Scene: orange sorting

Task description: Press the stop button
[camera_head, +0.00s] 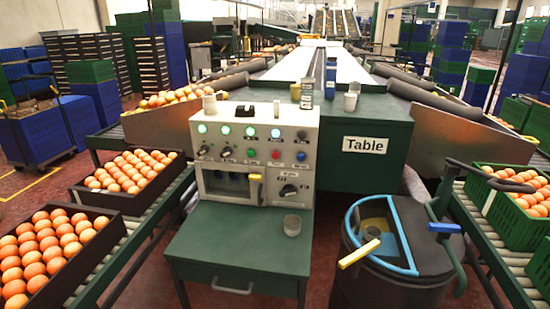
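A grey control panel (255,118) stands in the middle of the view above a green cabinet. A small red button (276,154) sits in its lower button row, between a green button (251,153) and a blue button (301,156). The labels are too small to read, so I cannot tell for certain which is the stop button. Several lit green lamps (226,130) run along the row above. Neither of my grippers shows in this view, and nothing covers the buttons.
A dark bin (400,280) with a blue rim stands at the right front. Crates of oranges (50,250) line the left conveyor. A green crate (515,225) stands on the right conveyor.

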